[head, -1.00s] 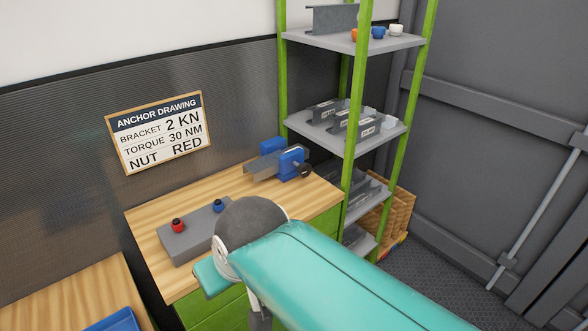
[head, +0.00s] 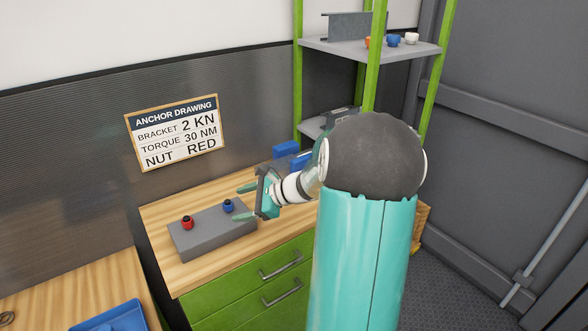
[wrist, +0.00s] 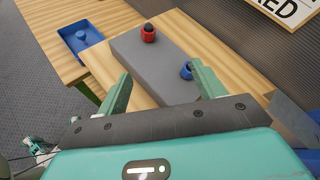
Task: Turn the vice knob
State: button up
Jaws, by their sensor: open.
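The blue and grey vice stands at the back of the wooden workbench. In the head view only a bit of its blue body (head: 286,149) shows; my arm hides the rest, including its dark knob. My gripper (head: 238,202) is open and empty above the bench, left of the vice, with its fingers pointing left toward the grey block. In the wrist view my gripper (wrist: 161,72) is spread over the grey block, and the vice knob does not show there.
A grey block (head: 215,237) on the bench holds a red knob (head: 187,222) and a blue knob (head: 228,205), close to my fingers. A sign (head: 178,132) hangs behind. Green-posted shelves (head: 368,50) stand right of the bench. A blue tray (head: 112,318) lies on the left table.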

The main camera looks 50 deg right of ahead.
jog(key=s+d+f+m+t+h, duration=0.2)
jog(key=d+m, duration=0.3)
jog(key=d, duration=0.5)
jog(key=s+d+f+m+t+h, duration=0.2)
jog(key=s+d+f+m+h, duration=0.1)
jog(key=d, duration=0.6)
jog(key=s+d+f+m+t+h, duration=0.2)
jog(key=s+d+m+h, duration=0.3)
jog(key=d+m, duration=0.4)
jog(key=shift+s+d+f+t, duration=0.15)
jog(key=shift+d+f, duration=0.1)
jog(key=shift+d, duration=0.15)
jog(key=shift+s+d+f+t, duration=0.15)
jog(key=shift+d+f, duration=0.1)
jog(key=shift+d, duration=0.15)
jog(key=x, duration=1.3)
jog(key=shift+w+d, duration=0.15)
jog(key=shift+w, duration=0.2)
jog(key=c, duration=1)
